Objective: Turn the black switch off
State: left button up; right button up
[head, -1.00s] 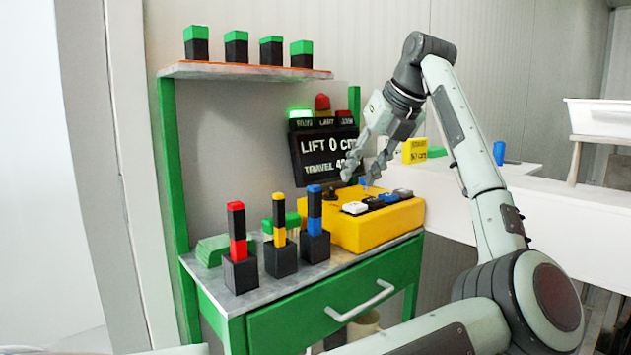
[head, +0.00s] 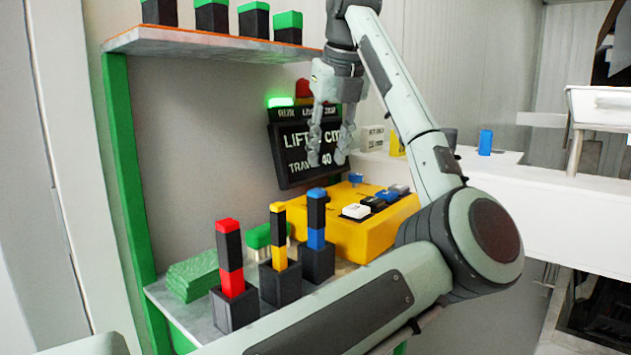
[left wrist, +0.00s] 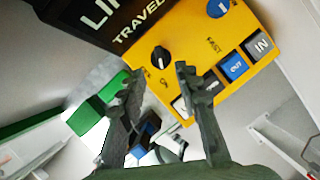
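The black rotary switch (left wrist: 160,58) sits on the top face of the yellow control box (left wrist: 190,35), which also shows in the head view (head: 345,232). In the head view I cannot make the switch out clearly. My left gripper (head: 328,158) hangs above the back left of the box, fingers pointing down, apart and empty. In the left wrist view my open fingers (left wrist: 155,80) reach toward the box edge, with the switch just beyond the gap between their tips. They do not appear to touch it. My right gripper is in neither view.
A black display (head: 308,152) with a lit green lamp (head: 280,102) stands behind the box. White (head: 356,211) and blue (head: 374,204) buttons lie right of the switch. Red (head: 230,260), yellow (head: 279,240) and blue-topped (head: 316,220) posts stand in front left. A shelf (head: 150,38) is above.

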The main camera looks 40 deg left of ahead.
pick_arm(q)
jog(key=x, duration=0.7)
jog(key=shift+f, duration=0.15)
jog(key=shift+c, duration=0.3)
grip_shut()
